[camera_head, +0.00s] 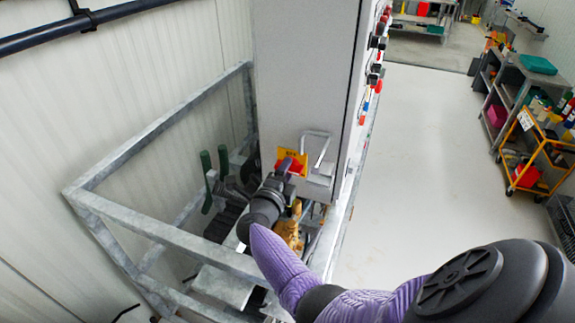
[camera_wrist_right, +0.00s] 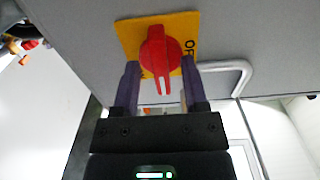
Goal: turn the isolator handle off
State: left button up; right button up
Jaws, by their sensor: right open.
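The isolator handle (camera_wrist_right: 160,50) is a red rotary knob on a yellow plate (camera_wrist_right: 127,35), fixed to the side of a grey cabinet. Letters starting "OF" show at the plate's right side in the right wrist view. The handle's narrow end points toward my gripper. My right gripper (camera_wrist_right: 160,82) is open, with one purple finger on each side of the handle's end and visible gaps between. In the head view, my right gripper (camera_head: 290,170) reaches the yellow plate (camera_head: 283,153) and partly hides the handle (camera_head: 299,161). My left gripper is not in view.
A bent metal bracket (camera_head: 318,150) sits beside the plate on the grey cabinet (camera_head: 300,70). A galvanised frame (camera_head: 150,232) surrounds pump parts with green handles (camera_head: 206,180) on the left. A yellow trolley (camera_head: 540,150) stands far right; the floor between is clear.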

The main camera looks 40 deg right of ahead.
jog(key=shift+s, duration=0.1)
grip_shut()
jog(key=shift+a+n, duration=0.1)
jog(key=shift+n, duration=0.2)
jog(key=shift+n+p, duration=2.25)
jog(key=shift+n, duration=6.35)
